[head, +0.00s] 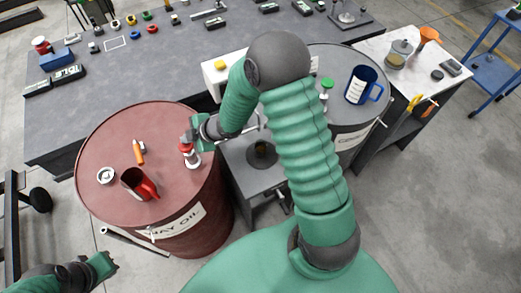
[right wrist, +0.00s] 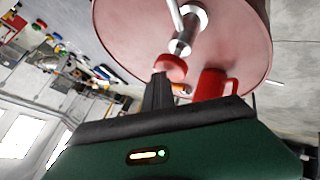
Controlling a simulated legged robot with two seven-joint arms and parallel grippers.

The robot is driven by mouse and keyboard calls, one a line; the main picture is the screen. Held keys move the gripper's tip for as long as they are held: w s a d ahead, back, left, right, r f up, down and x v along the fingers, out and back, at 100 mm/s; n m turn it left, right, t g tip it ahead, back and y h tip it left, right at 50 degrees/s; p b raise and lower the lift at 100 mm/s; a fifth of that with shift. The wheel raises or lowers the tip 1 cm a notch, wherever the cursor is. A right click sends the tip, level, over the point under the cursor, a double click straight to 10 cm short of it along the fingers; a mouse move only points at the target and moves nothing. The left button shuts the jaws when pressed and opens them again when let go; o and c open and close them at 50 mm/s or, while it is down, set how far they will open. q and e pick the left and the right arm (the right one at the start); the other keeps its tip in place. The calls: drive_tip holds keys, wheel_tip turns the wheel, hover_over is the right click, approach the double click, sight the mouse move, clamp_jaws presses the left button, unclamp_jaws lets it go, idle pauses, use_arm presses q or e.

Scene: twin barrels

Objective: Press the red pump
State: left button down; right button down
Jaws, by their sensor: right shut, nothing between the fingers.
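The red pump (head: 188,149) stands on the right part of the red barrel's top (head: 112,125). It has a red cap and a pale metallic body. In the right wrist view the pump's red cap (right wrist: 171,67) is just beyond the fingertips, with its shiny stem (right wrist: 188,30) behind. My right gripper (head: 187,139) is shut and empty, its tips right at the cap; I cannot tell whether they touch. Its shut fingers (right wrist: 160,78) also show in the right wrist view. My left gripper (head: 108,264) is at the lower left, in front of the barrel, its opening unclear.
A red mug (head: 138,184), a white ring-shaped item (head: 106,175) and an orange-handled tool (head: 138,151) share the barrel top. A grey barrel (head: 350,117) with a blue mug (head: 362,84) stands at right. A cluttered dark workbench (head: 170,55) lies behind.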

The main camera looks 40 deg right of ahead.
idle(0.7)
drive_tip(key=shift+s+d+m+h+b, duration=0.3)
drive_tip(key=shift+s+m, duration=0.05)
drive_tip(key=shift+m, duration=0.05)
drive_tip(key=s+d+f+m+y, duration=0.15)
drive_tip(key=s+f+m, duration=0.8)
drive_tip(key=m, duration=0.95)
use_arm(q)
drive_tip(key=shift+s+a, duration=0.5)
drive_tip(key=shift+a, duration=0.1)
use_arm(e)
drive_tip(key=s+r+m+t+h, duration=0.1)
drive_tip(key=s+r+m+t, duration=0.1)
drive_tip(key=m, duration=1.2)
drive_tip(key=s+r+m+t+h, duration=0.1)
drive_tip(key=s+r+m+t, duration=0.1)
drive_tip(key=m, duration=1.2)
drive_tip(key=shift+s+t, duration=0.45)
drive_tip(key=shift+t, duration=0.25)
drive_tip(key=shift+r, duration=0.1)
